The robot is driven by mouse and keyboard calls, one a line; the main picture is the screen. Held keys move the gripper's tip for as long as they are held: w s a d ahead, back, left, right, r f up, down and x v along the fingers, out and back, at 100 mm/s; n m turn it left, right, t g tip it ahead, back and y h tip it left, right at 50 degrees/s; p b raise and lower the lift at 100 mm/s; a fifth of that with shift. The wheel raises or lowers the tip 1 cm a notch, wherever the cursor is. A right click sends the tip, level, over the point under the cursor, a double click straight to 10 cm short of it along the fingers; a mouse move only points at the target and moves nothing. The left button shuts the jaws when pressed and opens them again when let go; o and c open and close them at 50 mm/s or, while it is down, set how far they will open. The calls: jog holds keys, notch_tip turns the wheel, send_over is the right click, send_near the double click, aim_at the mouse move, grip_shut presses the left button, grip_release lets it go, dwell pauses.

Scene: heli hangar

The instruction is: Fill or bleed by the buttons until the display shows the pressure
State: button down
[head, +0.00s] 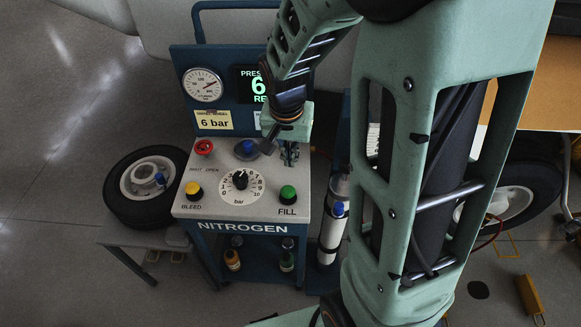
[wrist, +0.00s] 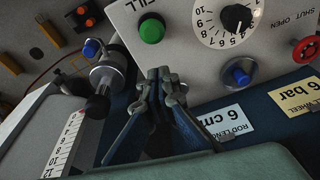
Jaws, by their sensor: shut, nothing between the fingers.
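The blue nitrogen cart has a grey sloped panel (head: 222,205). A yellow BLEED button (head: 193,190) is at its front left and a green FILL button (head: 287,193) at its front right; FILL also shows in the wrist view (wrist: 151,30). The dark display (head: 247,84) shows green "PRES", "6" and "RE"; my arm hides the rest. A "6 bar" label (head: 213,122) sits under the round gauge (head: 202,85). My gripper (head: 289,160) is shut and empty, over the panel's right rear, behind FILL. In the wrist view its fingertips (wrist: 161,76) are apart from FILL.
The panel also has a 0–10 bar dial (head: 240,181), a red SHUT/OPEN knob (head: 203,147) and a blue knob (head: 247,148). A small wheel (head: 133,190) lies on a bench at left. A white cylinder (head: 333,222) stands at the cart's right.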

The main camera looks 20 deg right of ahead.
jog(key=r, duration=0.5)
jog(key=shift+s+a, duration=0.2)
jog(key=shift+s, duration=0.15)
